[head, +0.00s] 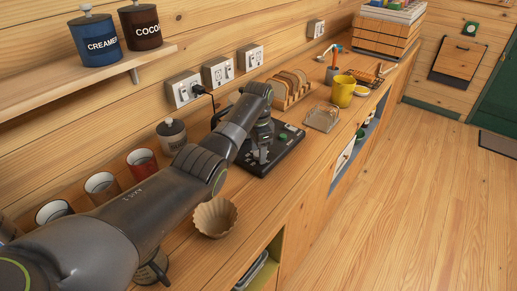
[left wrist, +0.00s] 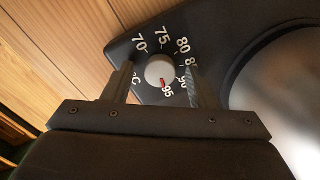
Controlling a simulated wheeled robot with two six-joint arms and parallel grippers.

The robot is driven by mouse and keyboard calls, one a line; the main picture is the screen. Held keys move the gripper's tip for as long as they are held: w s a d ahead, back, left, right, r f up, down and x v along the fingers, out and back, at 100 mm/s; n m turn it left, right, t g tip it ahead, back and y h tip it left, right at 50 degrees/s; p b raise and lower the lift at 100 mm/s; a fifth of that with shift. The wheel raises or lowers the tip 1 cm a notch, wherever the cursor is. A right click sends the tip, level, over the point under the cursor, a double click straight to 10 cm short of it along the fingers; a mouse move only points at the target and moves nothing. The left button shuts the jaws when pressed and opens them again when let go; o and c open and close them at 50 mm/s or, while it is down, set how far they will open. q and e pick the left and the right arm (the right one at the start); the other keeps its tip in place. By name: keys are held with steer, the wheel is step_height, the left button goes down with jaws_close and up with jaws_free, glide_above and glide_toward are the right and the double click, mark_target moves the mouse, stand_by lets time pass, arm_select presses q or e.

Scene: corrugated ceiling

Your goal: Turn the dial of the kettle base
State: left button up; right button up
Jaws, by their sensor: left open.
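The black kettle base (head: 285,152) lies on the wooden counter under my left arm. In the left wrist view the black base (left wrist: 215,35) carries a round grey dial (left wrist: 159,68) ringed by white numbers from 70 to 95. The dial's red mark points down, at the 95. My left gripper (left wrist: 159,72) is open, with one finger on each side of the dial. A gap shows beside each finger, and I cannot tell how deep the fingertips reach. In the head view my left gripper (head: 257,158) is low over the base and hides the dial. My right gripper is not in view.
A round metallic plate (left wrist: 290,95) lies right of the dial. Wall sockets (head: 218,72) with a plugged cord are behind the base. A toast rack (head: 290,88), a glass tray (head: 322,117), a yellow mug (head: 342,91) and a paper filter (head: 214,217) stand around it.

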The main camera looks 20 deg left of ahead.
arm_select(q)
steer(key=shift+c, duration=0.4)
steer(key=c, duration=0.9)
